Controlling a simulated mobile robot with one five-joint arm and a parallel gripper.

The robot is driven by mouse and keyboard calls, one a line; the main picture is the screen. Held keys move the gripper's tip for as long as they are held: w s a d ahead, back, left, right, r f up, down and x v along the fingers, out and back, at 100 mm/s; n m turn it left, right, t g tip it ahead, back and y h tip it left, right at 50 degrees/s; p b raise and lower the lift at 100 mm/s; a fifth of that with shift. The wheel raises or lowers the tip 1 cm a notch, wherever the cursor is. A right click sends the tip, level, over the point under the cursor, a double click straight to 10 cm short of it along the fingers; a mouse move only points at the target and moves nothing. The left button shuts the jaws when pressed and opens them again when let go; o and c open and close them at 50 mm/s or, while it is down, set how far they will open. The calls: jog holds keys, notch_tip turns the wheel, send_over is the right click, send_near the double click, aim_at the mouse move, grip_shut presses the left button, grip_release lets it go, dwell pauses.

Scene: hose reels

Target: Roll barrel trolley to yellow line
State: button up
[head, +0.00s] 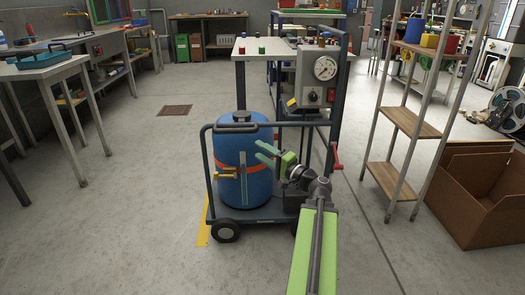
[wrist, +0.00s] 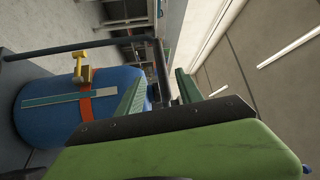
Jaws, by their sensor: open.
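The barrel trolley has a dark tube frame (head: 207,160), a flat base and black wheels. It carries a blue barrel (head: 233,147) with an orange strap, a gauge box and a red crank handle. The barrel also shows rotated in the wrist view (wrist: 40,120). A yellow line (head: 203,230) on the floor shows at the trolley's left side; the trolley hides the rest. My gripper (head: 257,149) is open at the trolley's near side, before the barrel. In the wrist view, a dark frame tube (wrist: 159,68) appears between the fingers; I cannot tell whether they touch it.
A metal shelf rack (head: 407,122) and brown cardboard boxes (head: 475,206) stand on the right. A workbench (head: 60,70) stands on the left. A table (head: 262,49) is close behind the trolley. The floor left of the trolley is clear around a rusty drain cover (head: 175,110).

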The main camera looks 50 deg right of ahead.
jog(key=m+g+p, duration=0.3)
jog(key=p, duration=0.8)
send_near(238, 132)
jog(key=w, duration=0.3)
jog(key=w+f+b, duration=0.1)
jog(key=w, duration=0.3)
jog(key=w+b, duration=0.1)
jog(key=w, duration=0.3)
jog(key=shift+w+a+f, duration=0.1)
jog(key=shift+a+f, duration=0.1)
jog(key=shift+a, duration=0.05)
jog(key=shift+c, duration=0.2)
grip_shut()
dwell(0.3)
